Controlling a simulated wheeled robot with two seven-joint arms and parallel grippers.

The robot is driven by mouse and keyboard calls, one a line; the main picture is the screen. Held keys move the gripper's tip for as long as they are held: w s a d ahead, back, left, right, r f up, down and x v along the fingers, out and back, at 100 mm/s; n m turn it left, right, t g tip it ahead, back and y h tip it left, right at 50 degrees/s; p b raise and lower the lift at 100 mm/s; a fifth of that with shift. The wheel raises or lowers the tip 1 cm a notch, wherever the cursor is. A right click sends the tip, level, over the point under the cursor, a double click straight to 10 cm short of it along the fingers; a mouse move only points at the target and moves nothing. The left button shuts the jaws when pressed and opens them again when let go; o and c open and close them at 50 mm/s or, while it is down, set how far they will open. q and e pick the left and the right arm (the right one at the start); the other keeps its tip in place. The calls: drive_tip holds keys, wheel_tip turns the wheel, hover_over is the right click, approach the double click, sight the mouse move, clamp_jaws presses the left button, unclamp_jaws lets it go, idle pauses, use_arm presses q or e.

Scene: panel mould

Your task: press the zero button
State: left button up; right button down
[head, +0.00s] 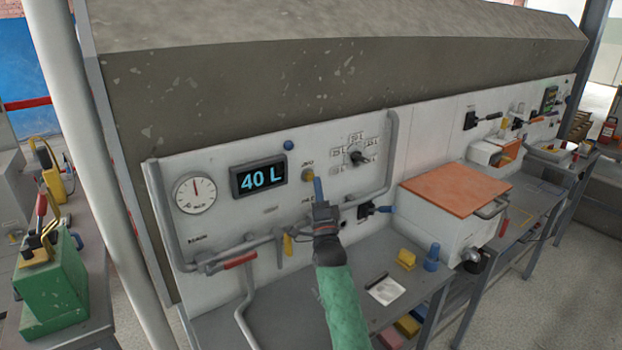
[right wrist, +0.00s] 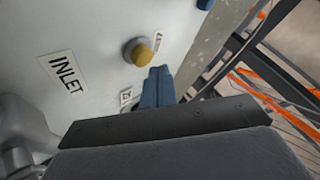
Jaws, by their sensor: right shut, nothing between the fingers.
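The panel's display (head: 259,176) reads "40 L" in blue. A round yellow button (head: 308,175) sits on the panel right of the display, under a small label too small to read surely. The button also shows in the right wrist view (right wrist: 141,53), with a grey collar. My right gripper (head: 318,188) is shut and empty. Its blue fingertips (right wrist: 158,73) are close beside and below the button; I see a small gap in the wrist view and cannot tell the depth. My left gripper is out of view.
A round gauge (head: 195,193) is left of the display. A rotary selector (head: 356,156) is right of the button. A grey pipe (head: 390,150) and a red-handled lever (head: 240,260) stand out from the panel. An orange-lidded white box (head: 432,230) is at the right.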

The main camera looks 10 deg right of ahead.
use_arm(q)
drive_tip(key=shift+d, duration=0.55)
use_arm(e)
drive_tip(key=shift+w, duration=0.1)
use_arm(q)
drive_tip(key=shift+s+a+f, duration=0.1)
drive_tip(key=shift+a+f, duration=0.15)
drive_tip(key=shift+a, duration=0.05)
use_arm(e)
drive_tip(key=shift+w+a, duration=0.15)
drive_tip(key=shift+w, duration=0.2)
use_arm(q)
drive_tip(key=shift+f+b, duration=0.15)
drive_tip(key=shift+b, duration=0.2)
use_arm(e)
drive_tip(key=shift+w+a, duration=0.15)
drive_tip(key=shift+w, duration=0.25)
idle(0.4)
drive_tip(key=shift+s, duration=0.1)
drive_tip(key=shift+s+d, duration=0.3)
drive_tip(key=shift+s, duration=0.45)
